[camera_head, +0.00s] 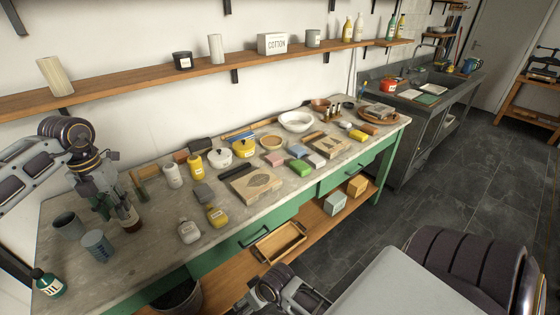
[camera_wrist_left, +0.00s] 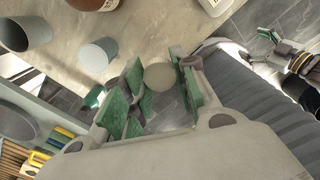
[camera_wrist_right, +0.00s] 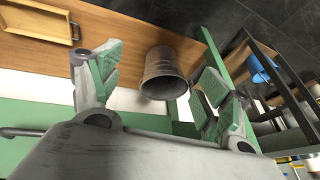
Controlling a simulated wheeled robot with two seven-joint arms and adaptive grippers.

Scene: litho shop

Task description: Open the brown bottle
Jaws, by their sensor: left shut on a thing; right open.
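The brown bottle (camera_head: 129,217) stands upright on the worktable at the left, its upper part hidden behind my left gripper. In the left wrist view the bottle (camera_wrist_left: 95,4) is cut off by the top edge. My left gripper (camera_head: 106,206) is beside the bottle, apart from it as far as the left wrist view shows. Its fingers (camera_wrist_left: 160,86) are closed on a small pale round disc (camera_wrist_left: 158,75), which looks like a cap. My right gripper (camera_wrist_right: 155,85) is open and empty, low in front of the table, above a dark bucket (camera_wrist_right: 164,72).
Two grey cups (camera_head: 97,245) and a green oil bottle (camera_head: 48,284) stand close to my left gripper. A yellow bottle (camera_head: 217,216) and a grey bottle (camera_head: 188,231) are to the right. The worktable (camera_head: 150,262) has clear room near its front left.

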